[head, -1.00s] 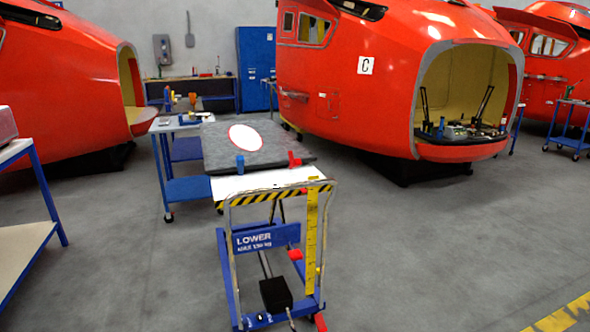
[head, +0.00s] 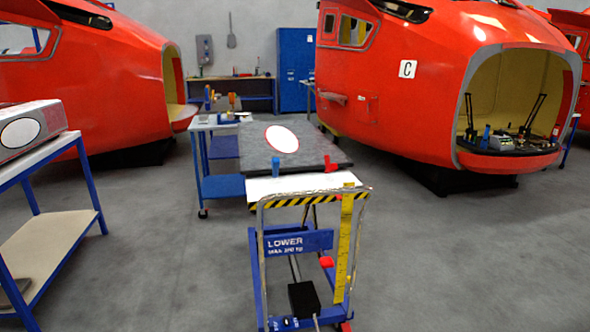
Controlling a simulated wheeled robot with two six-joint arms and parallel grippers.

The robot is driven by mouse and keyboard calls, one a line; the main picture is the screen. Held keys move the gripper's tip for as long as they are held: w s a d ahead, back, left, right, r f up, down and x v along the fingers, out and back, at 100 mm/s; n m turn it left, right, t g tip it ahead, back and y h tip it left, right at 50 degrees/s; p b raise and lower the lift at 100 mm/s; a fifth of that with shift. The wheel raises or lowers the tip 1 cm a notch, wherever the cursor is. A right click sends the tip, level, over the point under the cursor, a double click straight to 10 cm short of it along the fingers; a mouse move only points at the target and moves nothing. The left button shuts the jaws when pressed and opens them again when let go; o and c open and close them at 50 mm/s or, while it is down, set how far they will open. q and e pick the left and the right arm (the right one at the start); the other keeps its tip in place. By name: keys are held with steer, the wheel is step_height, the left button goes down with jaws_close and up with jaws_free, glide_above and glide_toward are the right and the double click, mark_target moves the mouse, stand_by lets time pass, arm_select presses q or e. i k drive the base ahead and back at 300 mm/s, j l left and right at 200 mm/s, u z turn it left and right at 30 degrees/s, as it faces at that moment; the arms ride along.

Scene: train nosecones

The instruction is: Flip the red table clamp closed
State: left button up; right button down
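A small red clamp (head: 331,165) sits at the front right edge of the dark grey slab on the lift cart's table. It looks like an upright piece with a short foot, but it is too small to tell whether it is open or closed. A blue piece (head: 276,165) stands at the slab's front edge to its left. The grey slab (head: 240,160) carries a white oval disc with a red rim (head: 282,139). Neither of my grippers is in view.
The blue lift cart (head: 300,240) with its handle frame stands ahead on open floor. A blue-legged table (head: 40,172) with a grey box (head: 32,130) is at left. Red nosecones (head: 420,90) stand behind. Clear floor (head: 470,260) lies to the right.

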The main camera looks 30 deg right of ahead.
mark_target(331, 167)
steer(key=i+l+u, duration=0.15)
steer(key=l+u, duration=0.3)
steer(key=l, duration=0.85)
steer(key=l+u, duration=0.5)
steer(key=l, duration=1.6)
steer(key=k+l, duration=0.15)
steer(key=l, duration=1.4)
